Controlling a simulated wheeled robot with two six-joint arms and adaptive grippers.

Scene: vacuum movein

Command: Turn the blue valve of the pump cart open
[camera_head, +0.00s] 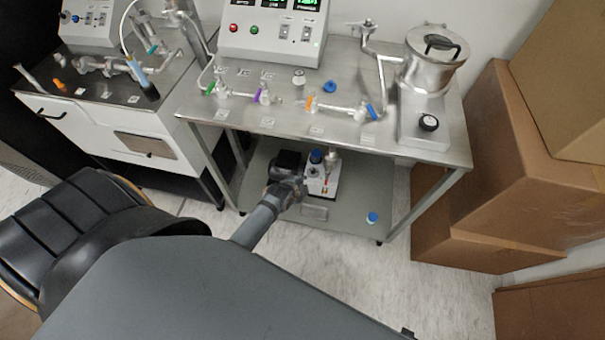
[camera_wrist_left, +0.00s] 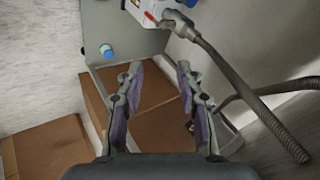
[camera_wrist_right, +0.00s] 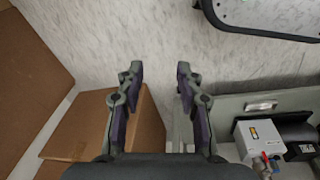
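The pump cart (camera_head: 430,158) is a steel table with a lower shelf. On its top runs a glass pipe line with a blue valve handle (camera_head: 370,111) at the right end, beside the metal pot (camera_head: 428,70). The handle stands tilted and nothing touches it. My left gripper (camera_wrist_left: 160,72) is open and empty in the left wrist view, with the lower shelf (camera_wrist_left: 125,20) and boxes behind it. My right gripper (camera_wrist_right: 157,75) is open and empty in the right wrist view, over floor and boxes. Neither gripper can be made out clearly in the head view. The blue handle shows in neither wrist view.
A pump (camera_head: 322,178) and a blue-capped item (camera_head: 372,217) are on the lower shelf. Cardboard boxes (camera_head: 500,170) crowd the right. A black chair (camera_head: 60,225) stands left.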

